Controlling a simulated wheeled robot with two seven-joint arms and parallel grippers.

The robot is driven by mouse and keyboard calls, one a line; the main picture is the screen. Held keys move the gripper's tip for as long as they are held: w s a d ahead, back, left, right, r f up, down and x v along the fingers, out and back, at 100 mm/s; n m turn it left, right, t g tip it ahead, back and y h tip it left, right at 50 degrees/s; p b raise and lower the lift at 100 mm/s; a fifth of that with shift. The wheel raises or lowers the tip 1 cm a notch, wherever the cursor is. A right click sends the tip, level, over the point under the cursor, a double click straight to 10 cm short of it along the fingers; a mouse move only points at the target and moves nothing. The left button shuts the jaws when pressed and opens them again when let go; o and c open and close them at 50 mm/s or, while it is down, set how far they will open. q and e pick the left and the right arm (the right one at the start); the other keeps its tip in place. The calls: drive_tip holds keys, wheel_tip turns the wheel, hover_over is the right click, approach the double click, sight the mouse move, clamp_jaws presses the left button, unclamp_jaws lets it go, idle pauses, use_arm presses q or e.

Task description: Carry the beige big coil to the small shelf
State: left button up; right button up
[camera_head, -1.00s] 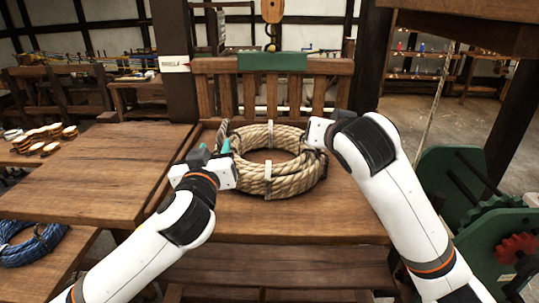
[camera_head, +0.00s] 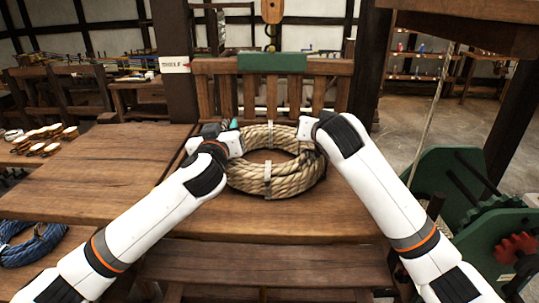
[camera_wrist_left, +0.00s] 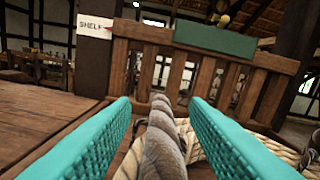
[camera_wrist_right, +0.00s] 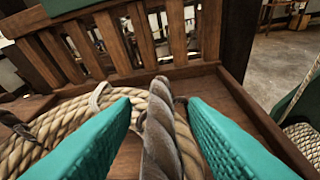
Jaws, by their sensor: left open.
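The beige big coil (camera_head: 290,184) lies flat on a wooden surface before a slatted back, bound with pale ties. My left gripper (camera_head: 236,128) is open at the coil's far left side; its fingertips are mostly hidden in the head view. In the left wrist view a greyish twisted rope piece (camera_wrist_left: 161,145) stands between its parted teal pads. My right gripper (camera_wrist_right: 160,110) is at the coil's right side, its pads also parted around a similar rope piece (camera_wrist_right: 160,140). I cannot tell whether the pads touch these pieces. A SHELF sign (camera_head: 174,64) is on the post at left.
A wooden tabletop (camera_head: 90,165) adjoins at left, with a blue rope coil (camera_head: 32,246) lower left. A green machine (camera_head: 470,215) stands at right. Open floor (camera_head: 430,120) shows behind it.

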use_arm(q)
clamp_jaws()
use_arm(e)
clamp_jaws()
idle(0.9)
